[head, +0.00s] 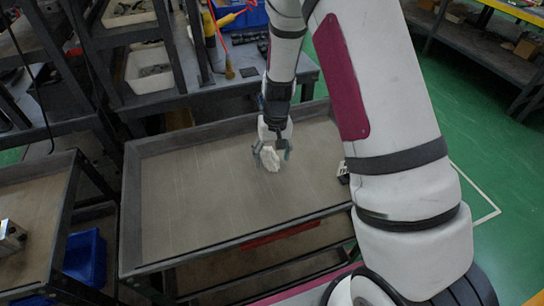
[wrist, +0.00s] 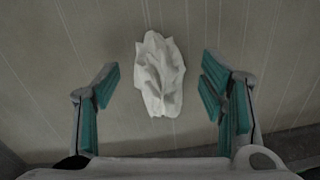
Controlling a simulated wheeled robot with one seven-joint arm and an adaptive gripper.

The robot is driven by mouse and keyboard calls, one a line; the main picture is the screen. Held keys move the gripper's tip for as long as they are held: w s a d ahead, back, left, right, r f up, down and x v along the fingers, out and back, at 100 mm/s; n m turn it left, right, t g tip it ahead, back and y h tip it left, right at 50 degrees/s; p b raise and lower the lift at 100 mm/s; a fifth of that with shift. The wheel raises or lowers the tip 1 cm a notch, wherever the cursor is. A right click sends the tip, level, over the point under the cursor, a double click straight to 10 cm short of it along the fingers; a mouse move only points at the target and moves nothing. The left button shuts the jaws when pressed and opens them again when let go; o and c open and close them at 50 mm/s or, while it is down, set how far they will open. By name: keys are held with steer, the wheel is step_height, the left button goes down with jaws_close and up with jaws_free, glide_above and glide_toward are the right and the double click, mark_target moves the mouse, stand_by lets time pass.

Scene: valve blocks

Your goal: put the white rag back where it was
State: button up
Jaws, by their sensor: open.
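The white rag (wrist: 160,75) lies crumpled on the grey-brown top of the workbench (head: 205,205). In the wrist view it sits between the open fingers of my gripper (wrist: 162,90), with a gap on each side, and a little beyond the fingertips. In the head view the rag (head: 269,159) shows just under my gripper (head: 272,152), toward the right half of the bench top. My gripper points down, is open and holds nothing. The head view does not show clearly how high the fingers are above the top.
The bench has a raised rim (head: 240,238) on its sides. A small dark-and-white object (head: 343,172) is at its right edge, partly behind my arm. A second bench with a metal block (head: 10,236) stands at the left. The bench top left of the rag is clear.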

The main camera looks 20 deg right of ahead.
step_height(320, 180, up, 11)
step_height(320, 180, up, 8)
steer(key=r, duration=0.1)
glide_above(274, 157)
steer(key=s, duration=0.5)
steer(key=s+r+t, duration=0.1)
steer(key=s+r, duration=0.2)
steer(key=s, duration=0.5)
steer(key=s+r+n+t, duration=0.1)
steer(key=s+r, duration=0.3)
steer(key=s, duration=0.5)
steer(key=s+r, duration=0.3)
steer(key=s, duration=0.5)
steer(key=shift+s+r+n+t+h+p, duration=0.25)
steer(key=shift+s+n+t+h+p, duration=0.05)
steer(key=shift+t+h+p, duration=0.1)
